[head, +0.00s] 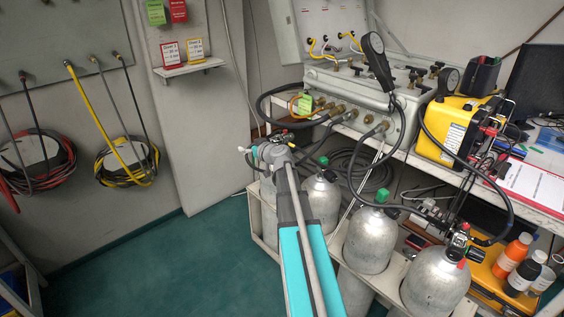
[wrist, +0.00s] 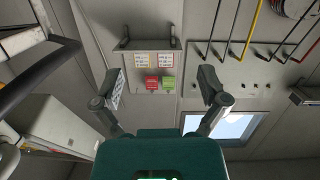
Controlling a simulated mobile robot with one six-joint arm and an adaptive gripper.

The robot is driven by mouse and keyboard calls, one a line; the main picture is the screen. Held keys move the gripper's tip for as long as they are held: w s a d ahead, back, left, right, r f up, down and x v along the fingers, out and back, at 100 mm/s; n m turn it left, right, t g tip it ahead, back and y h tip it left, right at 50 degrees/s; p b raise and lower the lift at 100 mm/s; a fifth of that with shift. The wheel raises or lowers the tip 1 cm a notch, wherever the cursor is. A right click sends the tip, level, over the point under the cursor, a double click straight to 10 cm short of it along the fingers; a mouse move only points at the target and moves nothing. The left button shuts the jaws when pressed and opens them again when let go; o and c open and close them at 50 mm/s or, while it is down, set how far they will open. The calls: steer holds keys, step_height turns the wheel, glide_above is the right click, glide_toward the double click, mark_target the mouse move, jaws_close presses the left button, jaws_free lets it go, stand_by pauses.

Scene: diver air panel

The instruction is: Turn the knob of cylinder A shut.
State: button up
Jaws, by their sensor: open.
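Several silver cylinders stand in a white rack in the head view: one beside my arm (head: 322,198), one in the middle (head: 369,240) and one at the front right (head: 437,282). Another cylinder (head: 268,195) is partly hidden behind my arm. Green pieces top two of them (head: 324,161) (head: 380,196). The front right cylinder has a dark valve (head: 458,240) with a hose. I cannot read which one is cylinder A. My gripper is above the left end of the rack, its fingers unclear there. In the wrist view my gripper (wrist: 160,78) is open and empty, facing the wall.
A grey panel box (head: 350,95) with hoses and gauges stands on the bench behind the cylinders. A yellow case (head: 450,130) is to its right. Bottles (head: 512,255) stand at far right. A small wall shelf (head: 188,68) holds tags. The green floor at left is clear.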

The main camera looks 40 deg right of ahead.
steer(key=s+d+f+m+h+b, duration=0.1)
steer(key=d+h+b, duration=0.1)
steer(key=d, duration=0.6)
steer(key=s+d+f+m+t+h+b, duration=0.1)
steer(key=d+f+m+h+b, duration=0.1)
steer(key=d, duration=0.7)
steer(key=shift+s+f+h+b, duration=0.2)
steer(key=shift+h+b, duration=0.45)
steer(key=shift+h, duration=0.55)
steer(key=shift+f, duration=0.15)
step_height(320, 180, down, 8)
steer(key=b, duration=0.9)
steer(key=p+x, duration=0.1)
steer(key=x, duration=0.6)
steer(key=shift+w+r, duration=0.25)
steer(key=shift+w, duration=0.05)
steer(key=shift+c, duration=0.3)
